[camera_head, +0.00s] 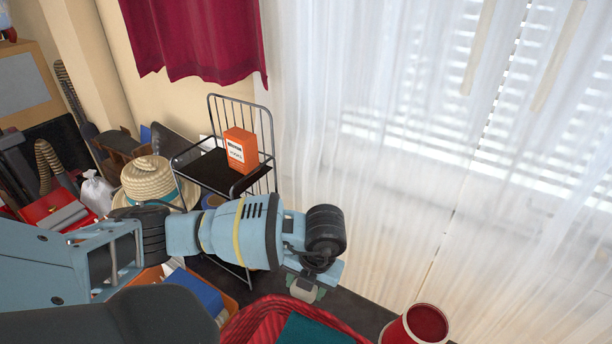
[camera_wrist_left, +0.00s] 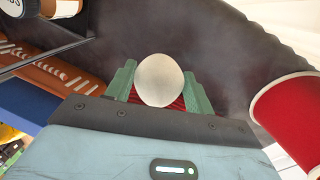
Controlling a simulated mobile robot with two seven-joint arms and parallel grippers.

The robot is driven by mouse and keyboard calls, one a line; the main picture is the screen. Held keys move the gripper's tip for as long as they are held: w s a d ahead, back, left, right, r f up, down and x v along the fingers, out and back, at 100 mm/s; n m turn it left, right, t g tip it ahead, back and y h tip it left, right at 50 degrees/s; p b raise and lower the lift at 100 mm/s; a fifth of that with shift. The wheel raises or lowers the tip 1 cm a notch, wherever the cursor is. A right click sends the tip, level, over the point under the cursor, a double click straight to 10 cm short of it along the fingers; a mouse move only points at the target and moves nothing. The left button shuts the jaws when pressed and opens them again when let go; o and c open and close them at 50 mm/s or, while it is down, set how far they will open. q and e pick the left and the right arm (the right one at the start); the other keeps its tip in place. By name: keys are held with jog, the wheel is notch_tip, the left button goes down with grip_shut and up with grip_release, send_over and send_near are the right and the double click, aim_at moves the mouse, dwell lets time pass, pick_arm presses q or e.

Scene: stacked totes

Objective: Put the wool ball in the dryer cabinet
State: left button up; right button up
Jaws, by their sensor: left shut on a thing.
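My left gripper (camera_head: 305,291) reaches in from the left in the head view, low over the floor area and pointing down. In the left wrist view it is shut on the pale, off-white wool ball (camera_wrist_left: 159,80), which sits between its green fingers. No dryer cabinet can be made out in either view. My right gripper is not in view.
A red basket (camera_head: 247,318) with teal cloth lies below my gripper, and a red-and-white bin (camera_head: 401,330) stands to its right. A straw hat (camera_head: 149,178) and clutter fill the left. White curtains (camera_head: 400,180) hang at right.

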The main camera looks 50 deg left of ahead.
aim_at(306, 297)
pick_arm(q)
jog(key=shift+f+b, duration=0.6)
jog(key=shift+f, duration=1.65)
jog(key=shift+f, duration=0.15)
